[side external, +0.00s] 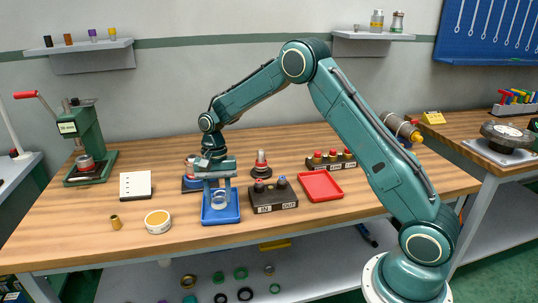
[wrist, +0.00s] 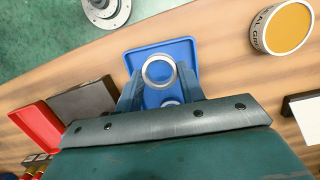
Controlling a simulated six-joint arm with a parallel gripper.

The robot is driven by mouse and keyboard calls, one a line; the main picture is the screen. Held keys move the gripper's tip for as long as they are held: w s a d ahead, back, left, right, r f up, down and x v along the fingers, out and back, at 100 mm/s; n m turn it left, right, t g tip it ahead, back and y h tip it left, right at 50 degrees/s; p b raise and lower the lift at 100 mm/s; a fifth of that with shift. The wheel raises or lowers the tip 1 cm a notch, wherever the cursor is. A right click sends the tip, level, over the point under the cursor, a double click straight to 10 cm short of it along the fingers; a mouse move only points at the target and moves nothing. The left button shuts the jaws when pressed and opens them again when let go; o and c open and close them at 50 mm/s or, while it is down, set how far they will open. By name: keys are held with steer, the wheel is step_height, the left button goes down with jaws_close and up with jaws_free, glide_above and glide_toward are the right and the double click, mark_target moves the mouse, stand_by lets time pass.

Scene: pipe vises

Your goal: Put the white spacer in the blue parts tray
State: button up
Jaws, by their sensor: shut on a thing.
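The blue parts tray (side external: 234,212) stands on the wooden bench, below my gripper (side external: 217,190). It also shows in the wrist view (wrist: 187,48). My gripper is shut on the white spacer (wrist: 146,80), a pale ring between its fingertips. In the side view the spacer (side external: 219,203) appears within the tray's outline; I cannot tell whether it touches the tray floor. A second pale round shape (wrist: 170,103) shows over the tray in the wrist view, partly hidden by my gripper.
A dark block (side external: 273,198) with colored tops and a red tray (side external: 320,186) stand to the right. A round tin (side external: 158,222), a small brass part (side external: 116,222) and a white block (side external: 135,185) stand to the left. Bare bench lies in front of the red tray.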

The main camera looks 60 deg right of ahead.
mark_target(221, 217)
steer(key=shift+w+d+x, duration=0.15)
steer(key=shift+x, duration=0.9)
steer(key=shift+w+d+x, duration=0.15)
steer(key=shift+x, duration=0.85)
steer(key=shift+f, duration=0.25)
steer(key=o, duration=1.1)
steer(key=shift+r, duration=0.1)
steer(key=v, duration=1.2)
steer(key=shift+s+r, duration=0.1)
steer(key=shift+s, duration=0.05)
steer(key=shift+r, duration=0.1)
